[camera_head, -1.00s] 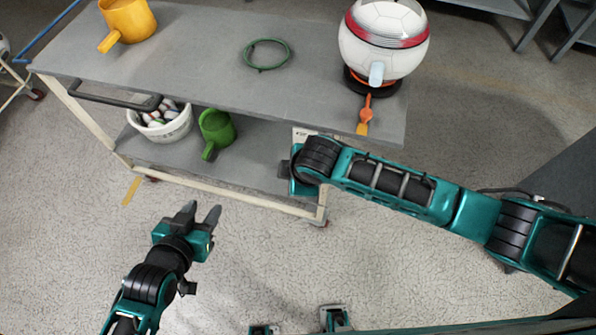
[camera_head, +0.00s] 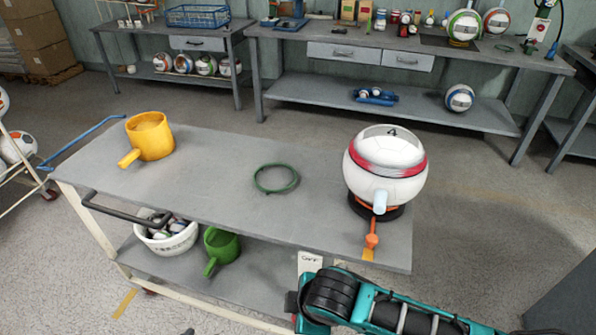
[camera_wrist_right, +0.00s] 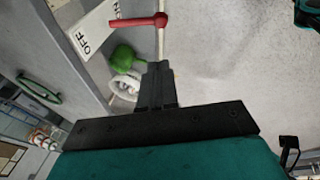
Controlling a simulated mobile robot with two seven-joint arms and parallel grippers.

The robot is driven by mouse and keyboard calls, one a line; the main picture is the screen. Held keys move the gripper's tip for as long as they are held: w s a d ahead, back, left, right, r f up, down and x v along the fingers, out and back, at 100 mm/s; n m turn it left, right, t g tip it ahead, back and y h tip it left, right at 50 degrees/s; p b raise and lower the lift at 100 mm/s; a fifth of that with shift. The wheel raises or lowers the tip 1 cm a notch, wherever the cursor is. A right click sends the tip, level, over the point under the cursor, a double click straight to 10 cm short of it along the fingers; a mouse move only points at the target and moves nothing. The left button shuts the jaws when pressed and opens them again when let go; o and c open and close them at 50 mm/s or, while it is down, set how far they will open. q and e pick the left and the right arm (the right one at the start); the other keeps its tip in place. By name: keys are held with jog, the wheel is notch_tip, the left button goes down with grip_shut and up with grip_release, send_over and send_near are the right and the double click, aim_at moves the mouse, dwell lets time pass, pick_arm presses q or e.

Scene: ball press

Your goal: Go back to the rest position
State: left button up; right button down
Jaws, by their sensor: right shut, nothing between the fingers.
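My right gripper (camera_wrist_right: 157,72) is shut and empty in the right wrist view, its fingers pointing along the cart's side. In the head view my right arm (camera_head: 375,305) crosses the bottom right, in front of the cart, and its gripper is hidden. Only a small dark tip (camera_head: 188,331), seemingly of my left gripper, shows at the bottom edge of the head view; its jaws cannot be judged.
The grey cart (camera_head: 225,180) carries a yellow pot (camera_head: 150,137), a green ring (camera_head: 276,178) and a ball press (camera_head: 386,165). Its lower shelf holds a white bowl (camera_head: 168,242) and a green jug (camera_head: 222,245). Workbenches (camera_head: 400,38) stand behind; floor between is clear.

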jog(key=s+d+f+m+t, duration=0.1)
jog(key=s+d+m+t, duration=0.1)
jog(key=d+m, duration=0.5)
jog(key=s+d+f+m+t, duration=0.2)
jog(key=s+d+m+t, duration=0.1)
jog(key=d+m+t, duration=0.2)
jog(key=d+m, duration=0.2)
jog(key=d, duration=0.1)
jog(key=shift+s+d, duration=0.2)
jog(key=shift+d, duration=0.2)
jog(key=shift+a, duration=0.1)
